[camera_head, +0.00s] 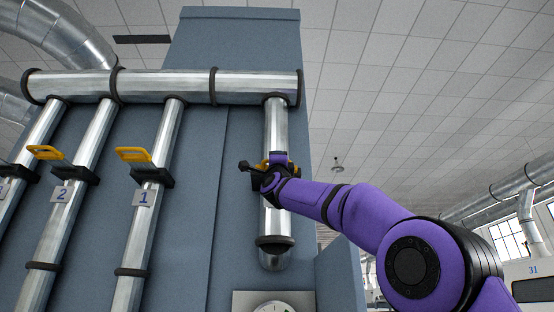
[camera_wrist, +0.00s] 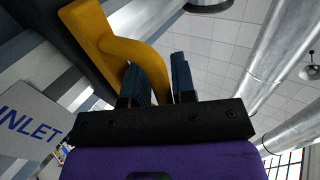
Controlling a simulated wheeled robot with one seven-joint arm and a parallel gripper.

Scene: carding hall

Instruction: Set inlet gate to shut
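The inlet gate's yellow handle (camera_wrist: 100,45) is at the upper left of the wrist view, bent into a loop. The plate reading INLET (camera_wrist: 30,128) is at its lower left. In the head view the inlet gate (camera_head: 262,164) sits on the rightmost vertical pipe (camera_head: 276,125), mostly hidden by my gripper (camera_head: 272,180). In the wrist view the two dark fingers of my gripper (camera_wrist: 160,82) stand apart, with the handle's curved bar reaching in at the gap. I cannot tell if both fingers touch it.
Gates with yellow handles, gate 1 (camera_head: 134,155) and gate 2 (camera_head: 45,153), sit on pipes to the left, with part of a third at the edge. A horizontal duct (camera_head: 165,86) runs above. A round gauge (camera_head: 272,306) is below. Open room lies to the right.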

